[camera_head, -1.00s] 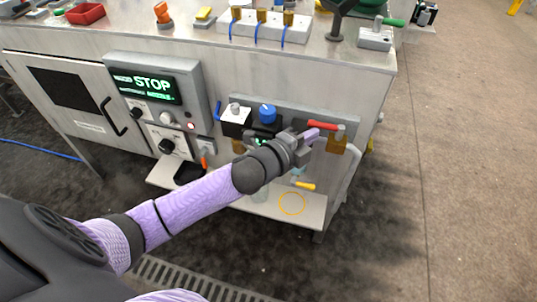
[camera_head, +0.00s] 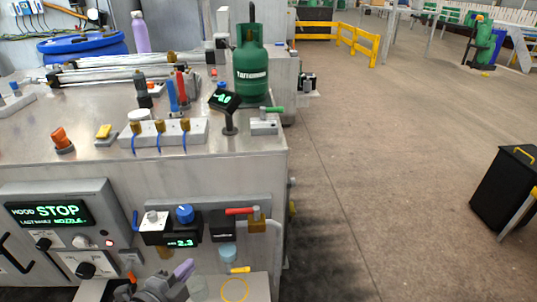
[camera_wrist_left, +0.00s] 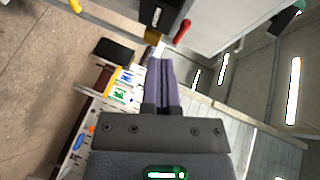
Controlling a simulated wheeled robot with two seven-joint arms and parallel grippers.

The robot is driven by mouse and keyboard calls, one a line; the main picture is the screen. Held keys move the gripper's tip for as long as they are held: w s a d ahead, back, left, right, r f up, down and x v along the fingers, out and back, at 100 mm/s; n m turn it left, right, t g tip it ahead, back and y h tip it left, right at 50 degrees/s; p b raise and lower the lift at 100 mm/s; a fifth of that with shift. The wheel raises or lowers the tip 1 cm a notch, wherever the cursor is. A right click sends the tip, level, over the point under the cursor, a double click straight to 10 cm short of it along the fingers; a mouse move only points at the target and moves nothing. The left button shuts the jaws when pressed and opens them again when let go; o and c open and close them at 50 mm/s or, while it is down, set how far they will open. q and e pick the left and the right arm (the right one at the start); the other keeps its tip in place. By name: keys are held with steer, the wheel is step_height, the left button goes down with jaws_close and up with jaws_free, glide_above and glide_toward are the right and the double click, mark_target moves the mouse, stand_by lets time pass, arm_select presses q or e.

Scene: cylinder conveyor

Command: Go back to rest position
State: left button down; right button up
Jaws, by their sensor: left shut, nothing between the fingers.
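My left gripper (camera_head: 181,272) is low in the head view, in front of the workbench and below the valve panel. Its purple fingers are shut and hold nothing. In the left wrist view the closed fingers (camera_wrist_left: 160,68) point away into free space, apart from the grey bench edge and the red lever (camera_wrist_left: 183,32). My right gripper is not in view.
The panel carries a blue knob (camera_head: 184,214) and a red lever (camera_head: 240,211) with a brass valve. A display panel reading STOP (camera_head: 58,213) is at left. A green gas cylinder (camera_head: 250,65) stands on the bench. The floor at right is open up to a black bin (camera_head: 505,190).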

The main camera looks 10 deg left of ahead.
arm_select(q)
steer(key=s+a+f+n+g+y, duration=0.2)
steer(key=s+f+n+g, duration=0.25)
steer(key=s+f, duration=0.5)
steer(key=s+a+f+n+g+y, duration=0.25)
steer(key=s+f+n, duration=0.3)
steer(key=f, duration=0.65)
steer(key=s+d+f+n+g, duration=0.1)
steer(key=s+d+f+g, duration=0.1)
steer(key=s, duration=0.6)
steer(key=s+d+f+n+g, duration=0.2)
steer(key=s+f+g, duration=0.1)
steer(key=s, duration=0.5)
steer(key=s+d+f+n+g, duration=0.2)
steer(key=s+f+g, duration=0.1)
steer(key=s, duration=0.5)
steer(key=shift+s+p, duration=0.2)
steer(key=shift+p, duration=0.25)
steer(key=shift+f+h, duration=0.1)
steer(key=shift+h, duration=0.15)
